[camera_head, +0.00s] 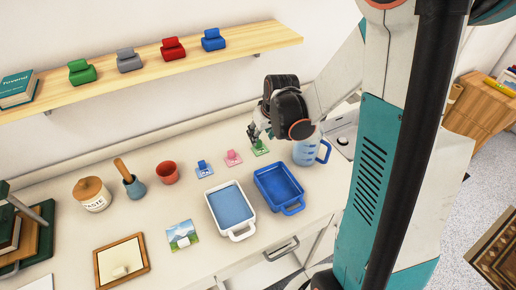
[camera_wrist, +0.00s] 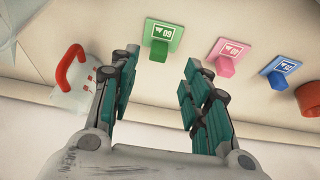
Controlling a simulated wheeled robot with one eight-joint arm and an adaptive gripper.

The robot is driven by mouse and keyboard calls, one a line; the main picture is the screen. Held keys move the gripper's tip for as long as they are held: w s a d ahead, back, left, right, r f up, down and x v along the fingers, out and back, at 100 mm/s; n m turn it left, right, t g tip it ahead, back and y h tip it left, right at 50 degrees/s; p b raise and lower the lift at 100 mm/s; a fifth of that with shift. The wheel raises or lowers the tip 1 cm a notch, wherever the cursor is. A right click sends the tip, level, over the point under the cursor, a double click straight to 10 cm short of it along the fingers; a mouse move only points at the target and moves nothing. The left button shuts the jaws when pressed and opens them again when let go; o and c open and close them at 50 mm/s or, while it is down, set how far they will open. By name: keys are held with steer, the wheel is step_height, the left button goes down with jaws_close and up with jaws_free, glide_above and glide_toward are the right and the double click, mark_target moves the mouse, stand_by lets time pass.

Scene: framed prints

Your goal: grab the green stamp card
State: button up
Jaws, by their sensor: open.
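The green stamp card (camera_wrist: 163,36) lies flat on the counter, with a raised green block on it. It shows in the wrist view beyond and between my fingertips, and in the head view (camera_head: 261,149) beside the blue measuring jug. My gripper (camera_wrist: 158,80) is open and empty, its two teal fingers spread apart. In the head view my gripper (camera_head: 252,133) is just above and left of the green card, partly hidden by my arm. A pink stamp card (camera_wrist: 229,51) and a blue stamp card (camera_wrist: 280,70) lie in a row beside the green one.
The blue measuring jug (camera_head: 305,152) stands right of the green card. A blue tray (camera_head: 293,209) and a white tray (camera_head: 211,203) are in front. A red pot (camera_head: 167,173) stands left. A wooden shelf (camera_head: 142,75) overhangs the counter's back.

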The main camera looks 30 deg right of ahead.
mark_target(259, 142)
steer(key=shift+b+x, duration=1.4)
steer(key=shift+x, duration=1.75)
steer(key=shift+s+d, duration=0.1)
steer(key=shift+d, duration=0.05)
steer(key=c, duration=0.9)
